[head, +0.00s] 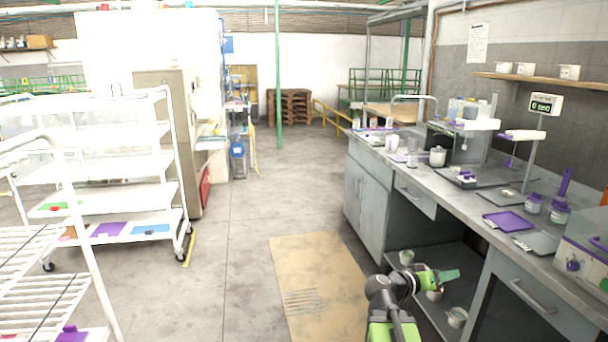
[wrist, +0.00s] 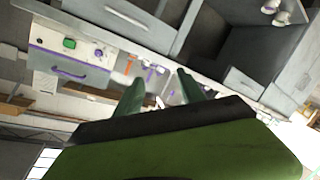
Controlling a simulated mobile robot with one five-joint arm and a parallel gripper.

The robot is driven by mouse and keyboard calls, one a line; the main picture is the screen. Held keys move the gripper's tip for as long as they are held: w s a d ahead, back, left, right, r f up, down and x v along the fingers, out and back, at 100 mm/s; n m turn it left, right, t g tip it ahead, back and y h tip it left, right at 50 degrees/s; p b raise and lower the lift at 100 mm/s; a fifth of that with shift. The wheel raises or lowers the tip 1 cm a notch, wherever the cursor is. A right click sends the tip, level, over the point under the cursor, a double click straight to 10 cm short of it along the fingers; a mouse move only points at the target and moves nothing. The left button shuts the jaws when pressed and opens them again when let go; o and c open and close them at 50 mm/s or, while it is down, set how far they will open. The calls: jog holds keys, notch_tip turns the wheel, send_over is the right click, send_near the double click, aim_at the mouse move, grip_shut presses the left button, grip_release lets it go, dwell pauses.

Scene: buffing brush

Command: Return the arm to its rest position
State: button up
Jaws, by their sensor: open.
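My gripper (head: 447,276) is at the lower right of the head view, at the end of my black and green arm. It is in front of the grey workbench (head: 392,172), below the level of its top, near the open shelf space. In the wrist view its two green fingers (wrist: 162,92) are spread apart. I see nothing between them. The wrist view is tilted and shows the bench drawers and a white device with a purple handle (wrist: 68,68) beyond the fingers.
Small pots, such as one on the lower shelf (head: 457,317), stand under the bench. A white wheeled rack (head: 165,190) stands on the left. A tan mat (head: 318,280) lies on the floor between. The aisle ahead is clear toward the green post (head: 278,90).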

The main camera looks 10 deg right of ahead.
jog(key=w+a+f+n+y, duration=0.1)
jog(key=a+f+y, duration=0.3)
jog(key=a+f, duration=0.5)
jog(key=w+a+f+n+y, duration=0.15)
jog(key=a+f+y, duration=0.4)
jog(key=a, duration=0.75)
jog(key=s+a+f+n+g+y, duration=0.2)
jog(key=s+a+y, duration=0.1)
jog(key=a, duration=0.4)
jog(key=s+a+f+n+g+y, duration=0.2)
jog(key=s+a+f+y, duration=0.1)
jog(key=a, duration=0.5)
notch_tip(320, 180, up, 16)
jog(key=n+p, duration=0.1)
jog(key=p, duration=1.4)
jog(key=shift+s+d+f, duration=0.2)
jog(key=shift+s+f, duration=0.05)
jog(key=shift+s, duration=0.05)
